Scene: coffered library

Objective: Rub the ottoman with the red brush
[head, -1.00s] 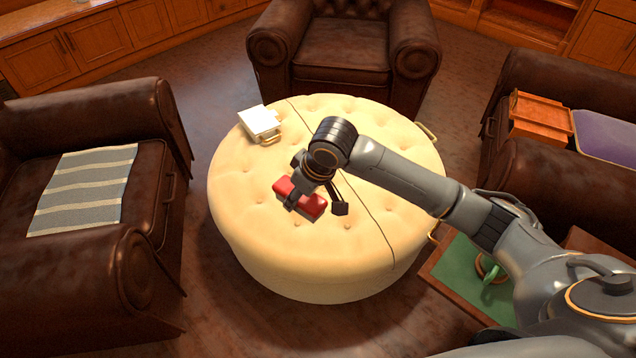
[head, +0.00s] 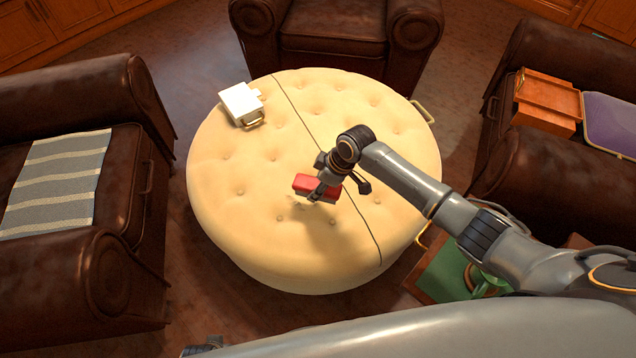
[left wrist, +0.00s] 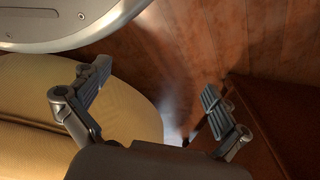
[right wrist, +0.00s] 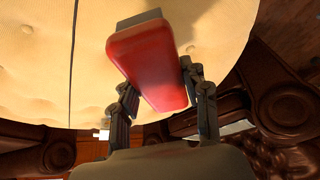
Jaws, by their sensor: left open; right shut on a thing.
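The ottoman (head: 225,190) is round, cream and tufted, with a dark seam across its top. My right gripper (head: 317,192) is shut on the red brush (head: 308,182) over the middle of the ottoman, just left of the seam. In the right wrist view the brush (right wrist: 150,65) sits between the fingers (right wrist: 160,105), its grey end towards the cream top. I cannot tell whether the brush touches the ottoman. My left gripper (left wrist: 150,110) is open and empty in the left wrist view, with the ottoman's edge (left wrist: 125,110) and wooden floor beyond it.
A white box-like object (head: 240,102) with a brass handle lies on the ottoman's far left. Brown leather armchairs (head: 80,160) stand around it. A green-lined tray (head: 440,280) is at the lower right, beside my right arm. A wooden box (head: 547,100) sits on the right armchair.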

